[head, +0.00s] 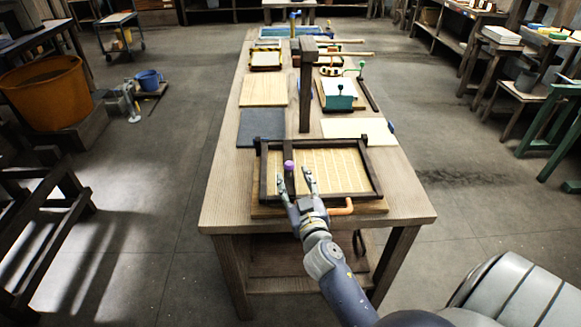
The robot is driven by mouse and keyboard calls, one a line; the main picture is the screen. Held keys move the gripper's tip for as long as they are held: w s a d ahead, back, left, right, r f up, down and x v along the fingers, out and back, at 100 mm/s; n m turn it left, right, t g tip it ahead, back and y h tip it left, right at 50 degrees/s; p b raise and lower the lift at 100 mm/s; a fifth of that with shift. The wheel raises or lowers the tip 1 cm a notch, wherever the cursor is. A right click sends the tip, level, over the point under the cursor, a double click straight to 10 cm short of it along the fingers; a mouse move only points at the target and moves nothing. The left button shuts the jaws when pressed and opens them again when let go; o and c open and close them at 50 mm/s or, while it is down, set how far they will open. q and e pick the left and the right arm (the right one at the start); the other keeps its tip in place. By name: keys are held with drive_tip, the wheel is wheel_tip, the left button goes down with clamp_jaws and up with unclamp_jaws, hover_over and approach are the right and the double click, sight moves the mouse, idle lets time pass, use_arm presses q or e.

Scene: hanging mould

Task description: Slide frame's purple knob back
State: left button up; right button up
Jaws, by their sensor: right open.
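The dark wooden frame (377,182) with a pale ribbed screen lies at the near end of the long table. Its small purple knob (288,165) sits on a dark bar (291,150) that crosses the frame left of centre. My right gripper (297,177) reaches in over the frame's near edge with its fingers apart. The left finger is just below the knob in the picture; the right finger is to the right of it. The knob shows fully, and I cannot tell whether a finger touches it. My left gripper is not in view.
The wooden table (412,200) has a dark upright post (306,95) behind the frame. A dark mat (261,127) and pale boards lie beyond the frame. An orange-brown curved handle (341,208) is at its near right edge.

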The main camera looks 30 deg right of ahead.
sight(291, 170)
drive_tip(key=shift+x, duration=2.5)
drive_tip(key=shift+s, duration=0.1)
clamp_jaws()
